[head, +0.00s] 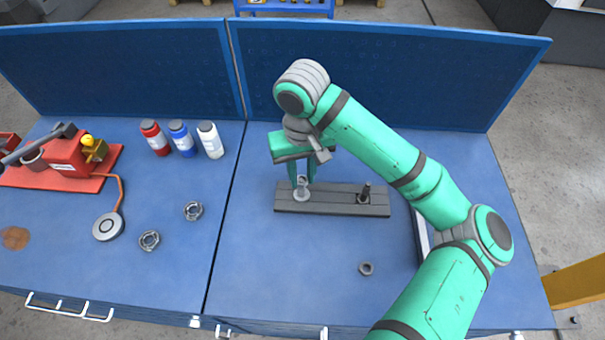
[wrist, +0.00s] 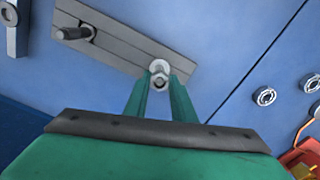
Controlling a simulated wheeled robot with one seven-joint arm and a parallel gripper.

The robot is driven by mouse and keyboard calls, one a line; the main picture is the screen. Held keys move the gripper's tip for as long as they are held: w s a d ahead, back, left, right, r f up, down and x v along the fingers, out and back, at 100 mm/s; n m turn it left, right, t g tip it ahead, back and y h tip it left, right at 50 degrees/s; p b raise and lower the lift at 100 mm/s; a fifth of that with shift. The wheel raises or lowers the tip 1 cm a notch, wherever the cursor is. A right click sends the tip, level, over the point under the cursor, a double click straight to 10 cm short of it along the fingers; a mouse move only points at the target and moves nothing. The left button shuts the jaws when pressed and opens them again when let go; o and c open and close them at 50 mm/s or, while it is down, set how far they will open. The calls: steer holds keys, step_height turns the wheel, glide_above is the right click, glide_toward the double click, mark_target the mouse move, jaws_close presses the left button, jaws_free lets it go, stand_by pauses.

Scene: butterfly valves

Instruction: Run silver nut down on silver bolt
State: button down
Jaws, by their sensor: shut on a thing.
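The silver bolt (head: 302,194) stands upright at the left end of a dark grey bar (head: 333,201) on the blue table. A pale round base shows around it, also in the wrist view (wrist: 159,65). My gripper (head: 302,182) points down over this bolt. In the wrist view its green fingers (wrist: 161,86) are closed on either side of the silver nut (wrist: 160,82), which lines up with the bolt. How far the nut sits down the bolt cannot be told, as the fingers hide much of it.
A dark bolt (head: 366,194) stands at the bar's right end. A loose dark nut (head: 366,268) lies in front. Two round metal parts (head: 193,210) (head: 149,240), three bottles (head: 180,138) and a red device (head: 68,155) are on the left. A blue panel (head: 380,75) closes the back.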

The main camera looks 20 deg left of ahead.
steer(key=m, duration=0.5)
steer(key=shift+w+a, duration=0.1)
steer(key=m, duration=0.6)
steer(key=shift+a+m, duration=0.1)
steer(key=shift+m, duration=0.3)
steer(key=m, duration=0.8)
steer(key=shift+a, duration=0.1)
steer(key=c, duration=1.7)
jaws_free()
steer(key=shift+c, duration=0.2)
